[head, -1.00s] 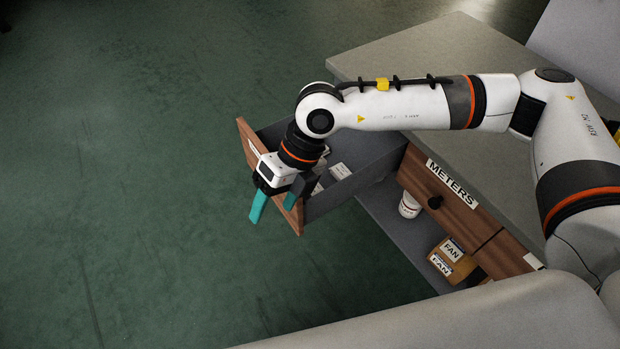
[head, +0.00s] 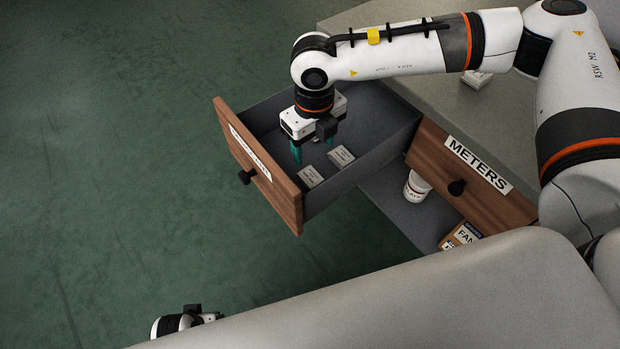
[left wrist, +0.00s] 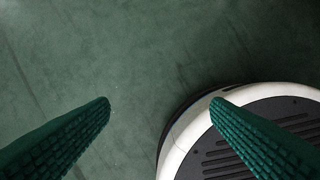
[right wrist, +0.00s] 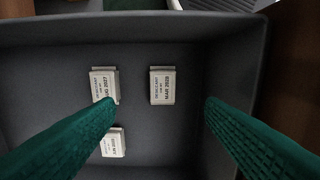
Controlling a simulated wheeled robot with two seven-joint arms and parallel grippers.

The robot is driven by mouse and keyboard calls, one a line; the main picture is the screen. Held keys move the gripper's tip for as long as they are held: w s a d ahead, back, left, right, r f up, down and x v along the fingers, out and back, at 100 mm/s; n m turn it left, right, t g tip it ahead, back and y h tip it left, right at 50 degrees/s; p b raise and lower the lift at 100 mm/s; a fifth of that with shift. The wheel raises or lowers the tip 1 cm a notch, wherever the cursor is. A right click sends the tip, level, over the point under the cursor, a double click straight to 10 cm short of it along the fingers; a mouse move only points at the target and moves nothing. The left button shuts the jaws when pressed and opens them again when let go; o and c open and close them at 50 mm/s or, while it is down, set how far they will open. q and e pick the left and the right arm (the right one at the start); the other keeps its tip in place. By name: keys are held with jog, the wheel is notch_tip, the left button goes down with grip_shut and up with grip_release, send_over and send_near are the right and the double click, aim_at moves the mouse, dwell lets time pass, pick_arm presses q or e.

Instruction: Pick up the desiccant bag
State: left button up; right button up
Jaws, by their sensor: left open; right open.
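Three small pale desiccant bags lie in the open drawer in the right wrist view: one reading AUG 2027 at upper left (right wrist: 103,84), one reading MAR with a small year at upper right (right wrist: 162,85), and one reading JUN at lower left (right wrist: 113,143). The head view shows two bags (head: 311,176) (head: 341,156); the third is hidden there. My right gripper (right wrist: 161,105) is open and empty, pointing down into the drawer above the bags. Its left fingertip overlaps the AUG bag's edge in the picture. My left gripper (left wrist: 160,104) is open and empty over the floor.
The drawer (head: 375,165) has grey walls and a wooden front with a black knob (head: 247,177). Beside it is a shut METERS drawer (head: 470,185). A white cup (head: 416,187) and a FAN box (head: 463,237) sit below. A white item (head: 476,79) rests on the grey top.

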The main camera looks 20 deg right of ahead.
send_over(312, 177)
notch_tip(312, 177, down, 5)
jog(key=shift+d+r, duration=0.15)
jog(key=f, duration=0.2)
jog(key=f+b, duration=0.1)
jog(key=f, duration=0.2)
jog(key=shift+a+f, duration=0.2)
jog(key=shift+f, duration=0.35)
pick_arm(q)
jog(key=r, duration=0.2)
jog(key=w+r, duration=0.1)
jog(key=r, duration=0.1)
pick_arm(e)
jog(key=shift+c, duration=0.4)
jog(key=c, duration=1)
pick_arm(q)
jog(key=shift+s, duration=0.1)
pick_arm(e)
jog(key=shift+r, duration=0.1)
